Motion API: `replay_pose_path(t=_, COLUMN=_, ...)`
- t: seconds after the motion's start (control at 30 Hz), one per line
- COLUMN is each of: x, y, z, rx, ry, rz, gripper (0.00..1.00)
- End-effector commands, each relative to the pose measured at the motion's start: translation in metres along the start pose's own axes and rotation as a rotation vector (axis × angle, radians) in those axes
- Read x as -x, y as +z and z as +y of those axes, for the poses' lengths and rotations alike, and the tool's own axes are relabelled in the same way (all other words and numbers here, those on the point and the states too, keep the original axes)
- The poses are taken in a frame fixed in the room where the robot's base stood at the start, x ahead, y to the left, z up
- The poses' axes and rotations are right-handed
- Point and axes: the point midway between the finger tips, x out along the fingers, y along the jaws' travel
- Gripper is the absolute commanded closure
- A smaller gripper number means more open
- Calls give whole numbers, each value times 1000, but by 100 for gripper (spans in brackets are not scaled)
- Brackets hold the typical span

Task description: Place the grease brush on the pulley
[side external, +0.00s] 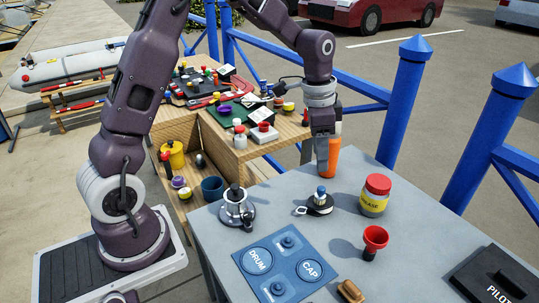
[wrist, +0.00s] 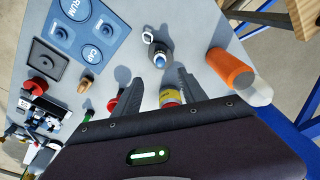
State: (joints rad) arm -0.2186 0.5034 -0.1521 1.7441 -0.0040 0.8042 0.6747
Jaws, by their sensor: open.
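A small tan, wooden-looking piece (side external: 350,291), which may be the grease brush, lies at the front edge of the grey table; it also shows in the wrist view (wrist: 85,84). What looks like the pulley, a dark block with a metal ring (side external: 316,206), lies mid-table with a blue-topped piece on it. The wrist view shows the ring (wrist: 147,37) and the blue top beyond my fingertips. My gripper (wrist: 172,78) is open and empty above the table's far part. In the side view my gripper (side external: 321,155) is beside an orange cylinder (side external: 333,160).
A red-lidded grease jar (side external: 375,195) and a red funnel-like piece (side external: 375,238) stand at right. A metal winch-like piece (side external: 237,210) and a blue DRUM/CAP panel (side external: 284,262) are at left. A black PILOT box (side external: 495,278) sits at the right edge. Blue railing runs behind.

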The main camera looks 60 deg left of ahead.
Motion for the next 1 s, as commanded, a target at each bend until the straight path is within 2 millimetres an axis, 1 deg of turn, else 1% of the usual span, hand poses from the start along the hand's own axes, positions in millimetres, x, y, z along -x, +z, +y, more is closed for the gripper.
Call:
replay_pose_path(t=0.07, x=15, y=4, z=6, rx=15, ry=-19, rz=10, gripper=51)
replay_pose_path(t=0.17, x=59, y=23, z=30, rx=81, ry=-75, rz=42, gripper=51)
replay_pose_path(t=0.2, x=80, y=36, z=45, rx=124, ry=-101, rz=63, gripper=51)
replay_pose_path(t=0.27, x=108, y=61, z=69, rx=194, ry=-137, rz=102, gripper=51)
replay_pose_path(t=0.3, x=123, y=78, z=85, rx=243, ry=-157, rz=133, gripper=51)
replay_pose_path(t=0.37, x=139, y=107, z=109, rx=320, ry=-179, rz=183, gripper=51)
replay_pose_path(t=0.4, x=145, y=125, z=124, rx=368, ry=-187, rz=217, gripper=51)
replay_pose_path(t=0.5, x=149, y=163, z=152, rx=469, ry=-190, rz=292, gripper=51)
replay_pose_path(t=0.6, x=146, y=186, z=167, rx=532, ry=-183, rz=340, gripper=51)
replay_pose_path(t=0.63, x=144, y=190, z=170, rx=544, ry=-180, rz=348, gripper=51)
replay_pose_path(t=0.73, x=143, y=195, z=174, rx=561, ry=-176, rz=360, gripper=51)
replay_pose_path(t=1.0, x=143, y=195, z=174, rx=561, ry=-177, rz=359, gripper=51)
